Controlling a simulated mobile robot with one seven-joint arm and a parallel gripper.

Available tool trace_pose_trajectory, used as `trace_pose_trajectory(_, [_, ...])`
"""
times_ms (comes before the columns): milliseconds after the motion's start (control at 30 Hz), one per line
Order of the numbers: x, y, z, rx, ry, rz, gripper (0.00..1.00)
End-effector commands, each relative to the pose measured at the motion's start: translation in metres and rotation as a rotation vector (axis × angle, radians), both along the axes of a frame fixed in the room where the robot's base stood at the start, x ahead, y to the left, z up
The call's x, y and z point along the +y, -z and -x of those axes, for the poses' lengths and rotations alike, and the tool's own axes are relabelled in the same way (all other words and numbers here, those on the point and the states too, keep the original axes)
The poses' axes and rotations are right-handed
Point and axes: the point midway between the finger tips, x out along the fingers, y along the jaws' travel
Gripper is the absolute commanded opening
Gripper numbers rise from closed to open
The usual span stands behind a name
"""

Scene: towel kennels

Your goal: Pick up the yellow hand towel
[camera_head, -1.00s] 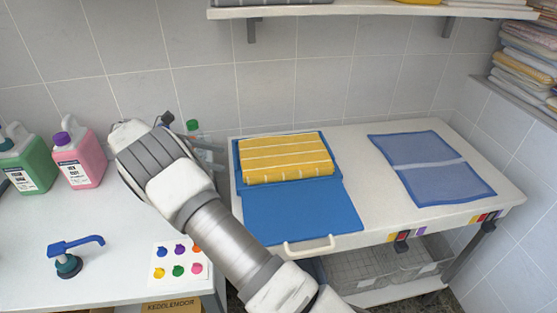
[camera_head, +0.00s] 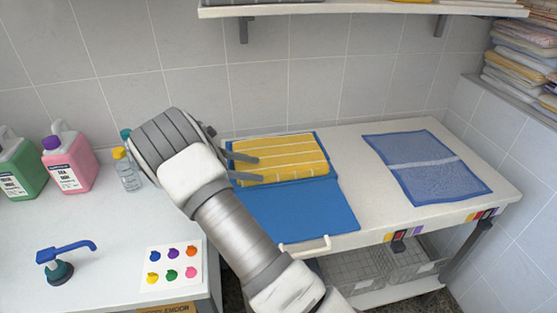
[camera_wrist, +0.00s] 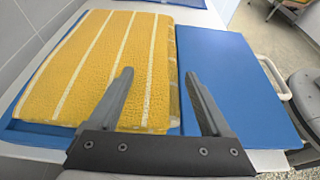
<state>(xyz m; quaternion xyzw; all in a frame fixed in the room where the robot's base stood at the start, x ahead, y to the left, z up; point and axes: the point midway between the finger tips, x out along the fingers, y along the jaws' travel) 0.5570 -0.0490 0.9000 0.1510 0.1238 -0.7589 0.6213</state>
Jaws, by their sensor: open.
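The yellow hand towel (camera_head: 290,158) with white stripes lies folded on the back part of a blue board (camera_head: 290,210) on the white table. In the wrist view the towel (camera_wrist: 75,65) fills the left and middle, with the blue board (camera_wrist: 235,80) bare to its right. My gripper (camera_head: 245,167) is at the towel's left end. Its two fingers are apart and empty; in the wrist view the gripper (camera_wrist: 160,88) has one finger over the towel and the other over the board near the towel's edge. I cannot tell whether the fingers touch the towel.
A blue cloth (camera_head: 425,165) with a pale band lies flat at the table's right. Green (camera_head: 20,165) and pink (camera_head: 70,165) jugs, a small clear bottle (camera_head: 128,172) and a blue pump (camera_head: 65,262) stand on the left counter. A shelf (camera_head: 360,10) hangs above.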

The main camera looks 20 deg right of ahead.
Motion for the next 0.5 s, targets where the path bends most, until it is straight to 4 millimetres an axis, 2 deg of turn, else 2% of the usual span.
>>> trace_pose_trajectory(300, [-0.041,0.015,0.003,0.001,0.003,0.001,0.82])
trace_pose_trajectory(500, [-0.047,0.017,0.004,-0.001,0.001,0.0,0.82])
